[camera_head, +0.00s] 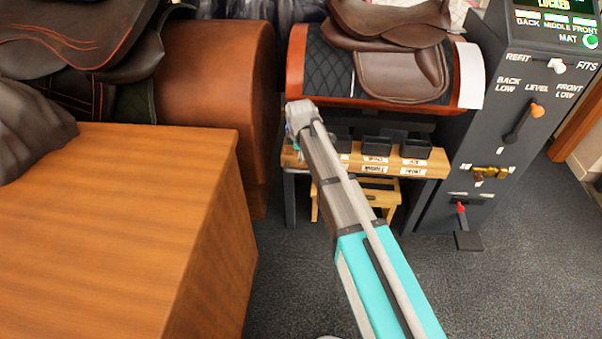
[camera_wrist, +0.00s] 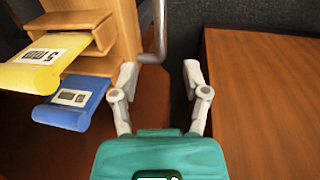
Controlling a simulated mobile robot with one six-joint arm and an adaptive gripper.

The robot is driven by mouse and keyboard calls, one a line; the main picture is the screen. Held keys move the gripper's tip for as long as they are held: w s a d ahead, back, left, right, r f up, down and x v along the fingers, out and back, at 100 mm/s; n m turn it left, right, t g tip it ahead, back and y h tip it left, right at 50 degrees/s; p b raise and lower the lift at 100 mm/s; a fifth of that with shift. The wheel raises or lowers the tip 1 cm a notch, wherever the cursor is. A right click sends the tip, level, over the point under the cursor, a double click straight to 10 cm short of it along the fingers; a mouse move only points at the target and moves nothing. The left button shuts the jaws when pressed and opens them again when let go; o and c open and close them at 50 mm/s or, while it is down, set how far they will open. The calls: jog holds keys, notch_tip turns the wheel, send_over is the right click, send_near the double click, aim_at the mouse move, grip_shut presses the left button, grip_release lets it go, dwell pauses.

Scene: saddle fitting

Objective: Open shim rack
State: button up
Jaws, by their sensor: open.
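The shim rack (camera_wrist: 112,55) is a light wooden holder at the upper left of the wrist view. A yellow shim (camera_wrist: 40,66) marked 5 mm and a blue shim (camera_wrist: 72,103) below it stick out of its slots. A grey bent metal rod (camera_wrist: 160,30) runs down beside the rack, its lower end turned toward the wood. My gripper (camera_wrist: 160,76) is open and empty, its two fingers apart. The rod appears beyond the fingertips, roughly in line with the gap; contact cannot be told. In the head view my arm hides the rack, and the gripper is not clearly seen.
A low wooden bench (camera_head: 430,171) holds several black bins (camera_head: 377,146). Behind it a brown saddle (camera_head: 400,75) sits on a stand. A dark control post (camera_head: 500,135) with levers stands right. A large wooden cabinet (camera_head: 110,220) fills the left. Grey floor (camera_head: 500,290) is clear at right.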

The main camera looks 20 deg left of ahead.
aim_at(302, 170)
jog(key=shift+w+a+f+b, duration=0.1)
jog(key=shift+w+f+b, duration=0.2)
jog(key=shift+f+b, duration=1.2)
jog(key=shift+w+a+f+b, duration=0.1)
jog(key=shift+w+f+b, duration=0.15)
jog(key=shift+f+b, duration=1.2)
jog(key=shift+w+f+b, duration=0.3)
jog(key=shift+f+b, duration=1.05)
jog(key=shift+f, duration=0.25)
grip_shut()
